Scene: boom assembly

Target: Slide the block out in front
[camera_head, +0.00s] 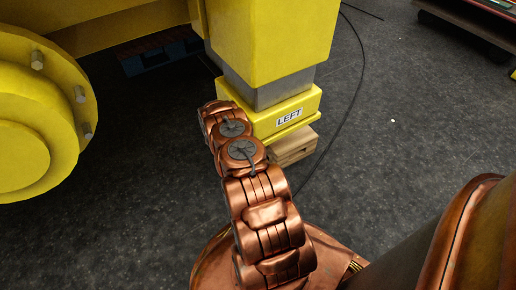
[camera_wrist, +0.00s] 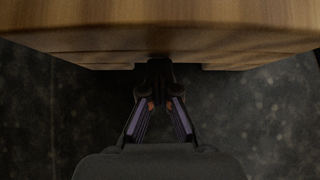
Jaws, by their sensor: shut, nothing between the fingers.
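A wooden block (camera_head: 292,147) lies on the dark floor under the yellow foot (camera_head: 283,115) marked LEFT. Its front end sticks out at the lower right of the foot in the head view. In the wrist view, wood (camera_wrist: 160,18) fills the top of the picture, with darker layers below its edge. My gripper (camera_wrist: 159,72) is shut and empty, its tips at the lower edge of the wood; whether they touch it I cannot tell. In the head view my copper-coloured arm reaches to the foot's left side, and my gripper is hidden there.
A yellow leg (camera_head: 270,40) with a grey lower section stands above the foot. A large yellow hub (camera_head: 38,120) with bolts is at the left. A black cable (camera_head: 350,110) runs over the floor on the right. The floor right of the block is mostly clear.

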